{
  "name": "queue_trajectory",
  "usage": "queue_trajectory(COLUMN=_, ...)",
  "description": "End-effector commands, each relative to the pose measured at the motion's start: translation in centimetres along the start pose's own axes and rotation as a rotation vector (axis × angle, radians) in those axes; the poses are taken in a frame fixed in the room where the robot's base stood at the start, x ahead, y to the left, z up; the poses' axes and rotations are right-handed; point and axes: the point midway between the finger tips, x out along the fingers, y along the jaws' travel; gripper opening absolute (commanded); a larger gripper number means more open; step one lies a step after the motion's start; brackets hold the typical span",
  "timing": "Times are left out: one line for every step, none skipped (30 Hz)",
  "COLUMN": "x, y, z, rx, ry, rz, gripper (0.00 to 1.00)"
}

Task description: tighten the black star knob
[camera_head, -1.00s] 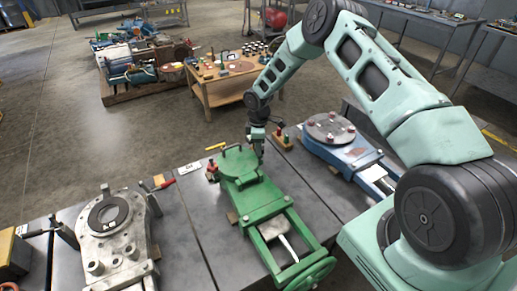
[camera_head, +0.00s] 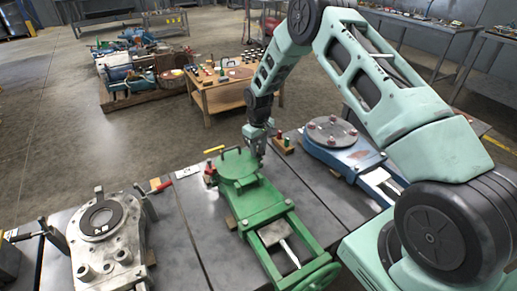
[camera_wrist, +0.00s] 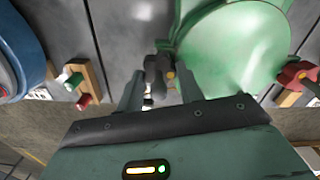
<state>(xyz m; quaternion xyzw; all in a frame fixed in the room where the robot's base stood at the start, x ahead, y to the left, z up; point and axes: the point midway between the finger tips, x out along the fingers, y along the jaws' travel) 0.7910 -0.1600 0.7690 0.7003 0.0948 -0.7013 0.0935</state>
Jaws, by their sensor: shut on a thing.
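The green fixture (camera_head: 262,208) with its round lid (camera_head: 237,165) stands on the dark table in the head view. The lid (camera_wrist: 235,50) also fills the upper right of the wrist view. The black star knob (camera_wrist: 158,70) is at the lid's edge, between my two fingers. My gripper (camera_wrist: 158,88) is shut on the knob, pointing down at it. In the head view my gripper (camera_head: 256,150) is at the lid's upper right edge and hides the knob. A red star knob (camera_wrist: 297,76) is on the lid's opposite side, apart from my gripper.
A grey fixture (camera_head: 105,235) stands at left and a blue one (camera_head: 345,155) at right. A small wooden block with red and green pegs (camera_head: 283,143) is close beside my gripper. A wooden table (camera_head: 225,95) with small parts stands behind.

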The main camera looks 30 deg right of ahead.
Motion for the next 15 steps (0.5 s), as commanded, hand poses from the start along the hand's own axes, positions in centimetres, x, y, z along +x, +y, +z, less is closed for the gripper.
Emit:
queue_trajectory(x=-0.05, y=0.02, z=-0.12, rx=0.013, ry=0.003, rz=0.001, gripper=0.13)
queue_trajectory(x=-0.06, y=0.02, z=-0.12, rx=0.019, ry=0.003, rz=0.001, gripper=0.13)
queue_trajectory(x=-0.07, y=0.02, z=-0.12, rx=0.026, ry=0.003, rz=0.001, gripper=0.13)
queue_trajectory(x=-0.08, y=0.02, z=-0.12, rx=0.031, ry=0.003, rz=0.001, gripper=0.13)
queue_trajectory(x=-0.09, y=0.03, z=-0.12, rx=0.034, ry=0.003, rz=0.001, gripper=0.13)
queue_trajectory(x=-0.09, y=0.03, z=-0.12, rx=0.038, ry=0.003, rz=0.001, gripper=0.13)
queue_trajectory(x=-0.10, y=0.03, z=-0.12, rx=0.041, ry=0.003, rz=0.001, gripper=0.13)
queue_trajectory(x=-0.10, y=0.03, z=-0.12, rx=0.043, ry=0.003, rz=0.001, gripper=0.13)
queue_trajectory(x=-0.11, y=0.03, z=-0.12, rx=0.044, ry=0.003, rz=0.001, gripper=0.13)
queue_trajectory(x=-0.11, y=0.03, z=-0.11, rx=0.045, ry=0.003, rz=0.001, gripper=0.13)
queue_trajectory(x=-0.12, y=0.03, z=-0.12, rx=0.045, ry=0.003, rz=0.001, gripper=0.13)
queue_trajectory(x=-0.12, y=0.04, z=-0.11, rx=0.045, ry=0.003, rz=0.001, gripper=0.13)
queue_trajectory(x=-0.12, y=0.04, z=-0.11, rx=0.045, ry=0.003, rz=0.001, gripper=0.13)
queue_trajectory(x=-0.12, y=0.03, z=-0.11, rx=0.045, ry=0.003, rz=0.001, gripper=0.13)
queue_trajectory(x=-0.12, y=0.04, z=-0.11, rx=0.045, ry=0.003, rz=0.001, gripper=0.13)
